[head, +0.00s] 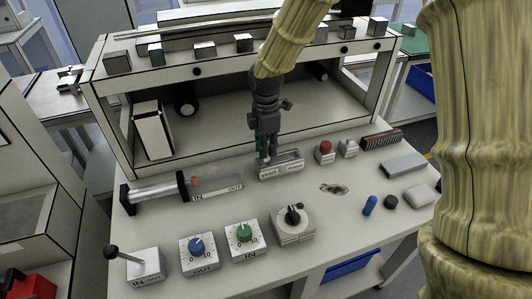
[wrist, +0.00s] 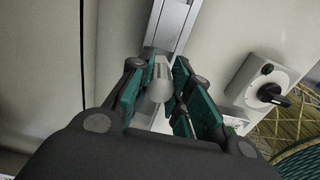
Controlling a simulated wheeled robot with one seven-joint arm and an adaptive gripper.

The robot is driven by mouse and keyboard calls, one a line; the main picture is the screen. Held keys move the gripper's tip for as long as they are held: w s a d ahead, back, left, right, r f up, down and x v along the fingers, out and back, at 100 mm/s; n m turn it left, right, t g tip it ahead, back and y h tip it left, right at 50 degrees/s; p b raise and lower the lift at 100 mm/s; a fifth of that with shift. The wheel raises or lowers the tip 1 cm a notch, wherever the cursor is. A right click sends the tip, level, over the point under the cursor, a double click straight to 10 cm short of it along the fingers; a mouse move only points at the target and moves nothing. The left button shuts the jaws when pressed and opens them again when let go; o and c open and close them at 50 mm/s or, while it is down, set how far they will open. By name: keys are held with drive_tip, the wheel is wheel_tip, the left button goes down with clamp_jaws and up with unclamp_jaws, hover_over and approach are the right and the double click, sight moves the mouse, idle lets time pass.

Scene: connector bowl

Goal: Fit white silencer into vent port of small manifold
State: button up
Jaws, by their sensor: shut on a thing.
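The small manifold (head: 283,171) is a grey block labelled VENT on its left front, standing in the middle of the table. My gripper (head: 263,158) points down over its left, VENT end. In the wrist view my gripper (wrist: 159,72) has its teal pads closed around the white silencer (wrist: 160,84), a pale cylinder. The manifold (wrist: 172,28) runs behind it as a grey channel in the wrist view. The fingers hide the silencer in the head view. I cannot tell whether its lower end touches the port or is inside it.
A cylinder (head: 155,193) lies left of the manifold. Dial blocks with a blue knob (head: 196,245), a green knob (head: 244,232) and a black knob (head: 293,214) stand in front. A red button (head: 325,148) is to the right. A shelf (head: 225,72) rises behind.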

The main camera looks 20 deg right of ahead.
drive_tip(key=shift+f+p, duration=0.35)
drive_tip(key=shift+f, duration=1.4)
drive_tip(key=shift+f, duration=0.15)
drive_tip(key=o, duration=0.9)
drive_tip(key=shift+c, duration=0.2)
wheel_tip(320, 180, up, 12)
drive_tip(key=shift+w+r+b, duration=0.1)
drive_tip(key=shift+r+b, duration=0.05)
drive_tip(key=shift+b, duration=0.5)
